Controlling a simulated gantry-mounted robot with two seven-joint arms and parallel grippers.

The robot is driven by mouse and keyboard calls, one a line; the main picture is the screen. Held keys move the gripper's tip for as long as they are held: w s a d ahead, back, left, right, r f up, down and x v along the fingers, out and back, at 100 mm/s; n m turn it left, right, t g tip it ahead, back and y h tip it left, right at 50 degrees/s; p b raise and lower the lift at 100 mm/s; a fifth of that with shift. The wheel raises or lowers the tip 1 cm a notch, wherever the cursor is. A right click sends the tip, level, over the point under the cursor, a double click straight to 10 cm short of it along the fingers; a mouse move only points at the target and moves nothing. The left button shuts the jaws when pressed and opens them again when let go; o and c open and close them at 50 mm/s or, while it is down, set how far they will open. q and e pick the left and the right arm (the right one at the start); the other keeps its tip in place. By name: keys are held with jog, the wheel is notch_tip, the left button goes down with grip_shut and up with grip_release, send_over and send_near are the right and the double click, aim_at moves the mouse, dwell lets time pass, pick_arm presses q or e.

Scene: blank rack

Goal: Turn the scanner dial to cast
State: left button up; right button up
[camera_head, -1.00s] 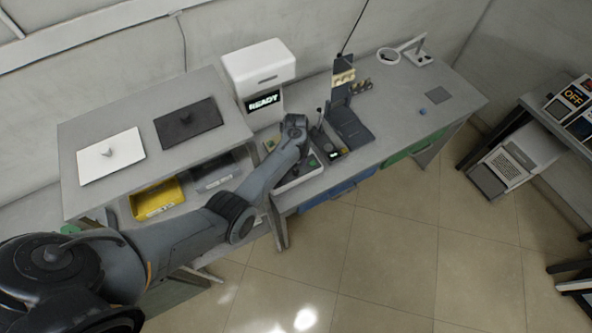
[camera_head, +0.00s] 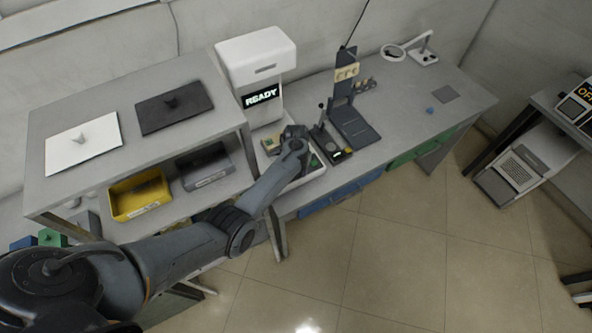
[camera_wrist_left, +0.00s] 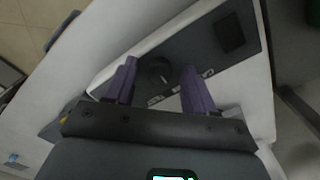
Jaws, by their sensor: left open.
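The white scanner (camera_head: 256,52) stands against the wall in the head view, its display reading READY. In the left wrist view, a dark round dial (camera_wrist_left: 157,72) sits on a dark panel (camera_wrist_left: 205,45) set in a white housing. In the head view my left wrist (camera_head: 292,145) is over the scanner's base and hides the dial. My right gripper is not in view.
A grey shelf unit (camera_head: 200,125) stands left of the scanner, holding a yellow bin (camera_head: 140,196). A dark stand (camera_head: 352,123) is close on the right of my wrist. The bench farther right (camera_head: 400,120) has free room.

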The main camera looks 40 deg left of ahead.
pick_arm(q)
jog(key=shift+c, duration=0.3)
grip_shut()
jog(key=shift+n, duration=0.3)
jog(key=shift+r+n+p, duration=0.1)
jog(key=shift+n+p, duration=0.4)
jog(key=shift+p, duration=0.05)
jog(key=shift+n+p, duration=0.45)
jog(key=shift+n, duration=0.75)
jog(key=n, duration=0.3)
jog(key=shift+p, duration=0.3)
jog(key=shift+n, duration=0.9)
